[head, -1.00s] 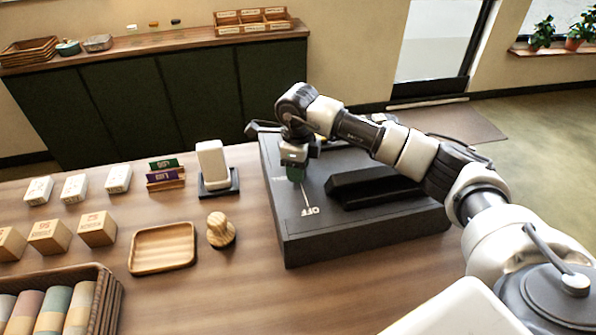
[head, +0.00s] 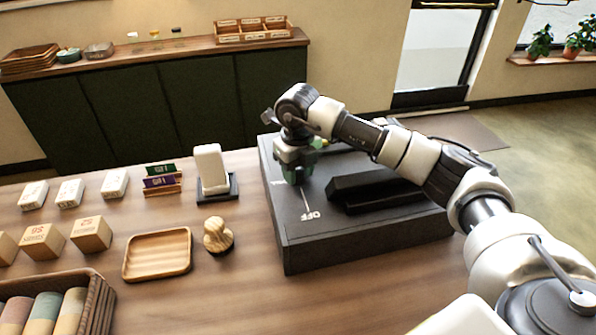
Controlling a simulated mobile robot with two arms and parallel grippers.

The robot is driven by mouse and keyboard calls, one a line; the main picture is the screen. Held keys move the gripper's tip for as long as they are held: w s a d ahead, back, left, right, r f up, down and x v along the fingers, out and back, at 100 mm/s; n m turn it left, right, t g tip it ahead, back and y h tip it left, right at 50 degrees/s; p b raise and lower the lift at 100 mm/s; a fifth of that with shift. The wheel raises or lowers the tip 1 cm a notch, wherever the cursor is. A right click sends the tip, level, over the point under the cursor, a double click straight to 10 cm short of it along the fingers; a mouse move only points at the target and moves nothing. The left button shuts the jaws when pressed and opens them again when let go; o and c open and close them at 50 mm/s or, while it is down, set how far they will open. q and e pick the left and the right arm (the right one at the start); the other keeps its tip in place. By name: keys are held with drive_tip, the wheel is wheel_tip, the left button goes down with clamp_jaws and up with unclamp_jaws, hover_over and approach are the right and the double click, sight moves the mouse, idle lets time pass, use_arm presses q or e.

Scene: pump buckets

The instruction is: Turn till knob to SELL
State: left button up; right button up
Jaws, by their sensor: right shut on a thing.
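The till (head: 300,246) is a dark grey box on the wooden counter, with a raised black block on its top. An "OFF" label and a white line show on the top face near the front left. My left gripper is not in view.
On the counter (head: 215,295), left of the till, are a wooden stamp (head: 217,235), an empty wooden tray (head: 157,254), a white device on a stand (head: 211,170), card holders (head: 161,180), small boxes and a basket of rolls (head: 97,300). A back cabinet stands beyond.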

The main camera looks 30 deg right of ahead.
sight(298, 169)
drive_tip(key=shift+r, duration=0.1)
idle(0.4)
drive_tip(key=o, duration=0.9)
wheel_tip(298, 169, up, 11)
drive_tip(key=shift+f+b, duration=0.15)
drive_tip(key=shift+b, duration=1)
